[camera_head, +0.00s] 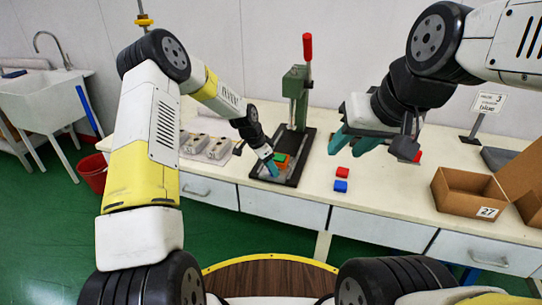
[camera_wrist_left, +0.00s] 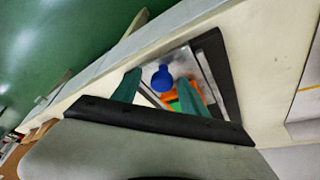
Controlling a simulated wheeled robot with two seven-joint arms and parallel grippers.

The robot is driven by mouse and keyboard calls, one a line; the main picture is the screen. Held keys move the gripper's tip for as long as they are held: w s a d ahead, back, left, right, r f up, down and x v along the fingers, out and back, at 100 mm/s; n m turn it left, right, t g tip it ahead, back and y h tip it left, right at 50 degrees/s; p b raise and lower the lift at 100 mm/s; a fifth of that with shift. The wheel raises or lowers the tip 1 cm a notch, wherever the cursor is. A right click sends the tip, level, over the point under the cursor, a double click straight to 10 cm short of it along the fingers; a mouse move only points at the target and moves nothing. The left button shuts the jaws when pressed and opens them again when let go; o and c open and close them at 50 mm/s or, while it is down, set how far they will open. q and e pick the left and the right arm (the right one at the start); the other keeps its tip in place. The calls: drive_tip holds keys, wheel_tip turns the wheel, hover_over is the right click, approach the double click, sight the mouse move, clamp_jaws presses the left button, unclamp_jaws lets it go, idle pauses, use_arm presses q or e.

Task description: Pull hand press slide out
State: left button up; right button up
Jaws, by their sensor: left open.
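The hand press (camera_head: 297,85) is green with a red lever and stands on a dark base on the table. Its grey metal slide (camera_head: 292,172) lies at the front of the base, with an orange and green block (camera_head: 281,160) on it. My left gripper (camera_head: 270,167) is at the slide's front left. In the left wrist view, its teal fingers (camera_wrist_left: 160,92) are open on either side of a blue knob (camera_wrist_left: 161,78), with the orange and green piece just beyond. Contact with the knob cannot be told. My right gripper (camera_head: 353,142) is open and empty above the table, right of the press.
A red block (camera_head: 342,173) and a blue block (camera_head: 341,186) lie right of the press. A cardboard box (camera_head: 468,195) stands further right. Grey moulds (camera_head: 206,147) lie left of the press. White drawers run below the table's front edge.

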use_arm(q)
drive_tip(key=shift+d, duration=0.1)
drive_tip(key=shift+r, duration=0.3)
drive_tip(key=v, duration=0.7)
drive_tip(key=shift+r, duration=0.1)
drive_tip(key=s+a+r+n+t+y, duration=0.1)
drive_tip(key=s+a+r+n, duration=0.25)
drive_tip(key=s+r, duration=0.5)
drive_tip(key=s+a+r+n+t+y, duration=0.15)
drive_tip(key=s+a+r, duration=0.35)
drive_tip(key=r, duration=0.6)
drive_tip(key=s+a+r+n+t, duration=0.1)
drive_tip(key=s+r+n, duration=0.1)
drive_tip(key=s, duration=0.8)
drive_tip(key=s+a+r+n, duration=0.2)
drive_tip(key=s+n, duration=0.3)
drive_tip(key=s, duration=0.6)
drive_tip(key=shift+r+t+h, duration=0.35)
drive_tip(key=shift+r, duration=0.35)
